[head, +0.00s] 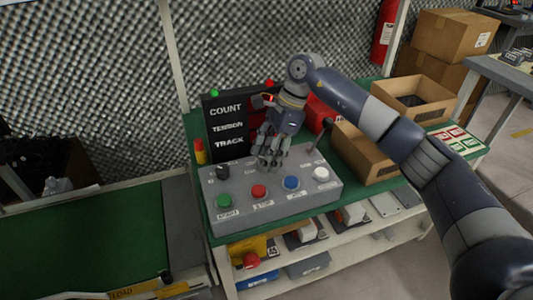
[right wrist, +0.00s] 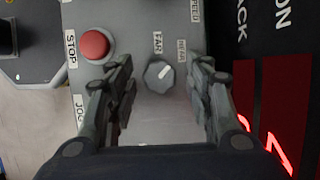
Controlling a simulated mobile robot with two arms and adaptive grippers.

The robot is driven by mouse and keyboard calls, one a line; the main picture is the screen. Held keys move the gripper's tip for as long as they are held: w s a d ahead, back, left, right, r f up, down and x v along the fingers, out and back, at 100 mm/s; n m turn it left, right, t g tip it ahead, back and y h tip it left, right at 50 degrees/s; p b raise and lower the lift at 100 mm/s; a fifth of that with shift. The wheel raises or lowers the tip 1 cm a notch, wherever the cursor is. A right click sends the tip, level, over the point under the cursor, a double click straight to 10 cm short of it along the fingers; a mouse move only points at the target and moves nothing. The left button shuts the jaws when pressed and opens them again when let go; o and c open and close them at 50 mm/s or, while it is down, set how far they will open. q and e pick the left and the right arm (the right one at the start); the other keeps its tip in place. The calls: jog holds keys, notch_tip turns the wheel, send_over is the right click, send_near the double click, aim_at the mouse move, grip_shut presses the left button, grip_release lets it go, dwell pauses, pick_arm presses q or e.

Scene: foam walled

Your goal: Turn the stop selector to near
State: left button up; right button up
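The stop selector is a small grey knob (right wrist: 159,76) with a white mark on the grey control panel (head: 300,205). In the right wrist view its mark points up and right. A FAR label (right wrist: 158,43) sits above it, and a smaller blurred label (right wrist: 182,50) sits up and right. My right gripper (head: 270,160) is over the back middle of the panel and hides the knob in the head view. It also shows in the right wrist view (right wrist: 163,68), open, one finger on each side of the knob with gaps. My left gripper is not in view.
The panel also has a green button (head: 223,201), a red button (head: 259,191), a blue button (head: 292,183), a white button (head: 321,174), a black knob (head: 222,171) and a lever (head: 325,128). A black display board (head: 226,140) stands behind; an open carton (head: 366,155) is to the right.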

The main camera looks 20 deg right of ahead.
jog(key=v, duration=1.2)
jog(key=shift+s+f, duration=0.1)
